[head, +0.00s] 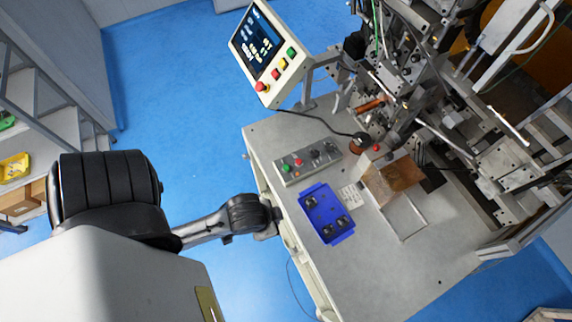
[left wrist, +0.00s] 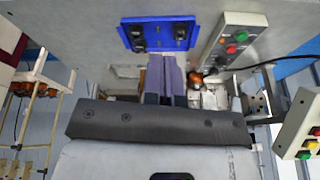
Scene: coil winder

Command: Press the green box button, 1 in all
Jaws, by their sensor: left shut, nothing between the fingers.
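The grey button box (head: 308,163) lies on the table near its left edge, with a green button (head: 285,166), a red button and dark knobs on top. In the left wrist view the box (left wrist: 226,47) is at the upper right, with its green button (left wrist: 231,48) beside the red one. My left gripper (head: 277,217) is at the table's left edge, apart from the box and beside the blue tray. In the left wrist view its fingers (left wrist: 166,58) are together and empty, their tips near the tray's edge. My right gripper is not in view.
The blue tray (head: 314,224) holds several dark parts. A screen panel (head: 268,57) with its own green, yellow and red buttons stands behind the table. The winder machine (head: 415,85) fills the right back. A dark cable (head: 320,122) runs behind the box. The table's front is clear.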

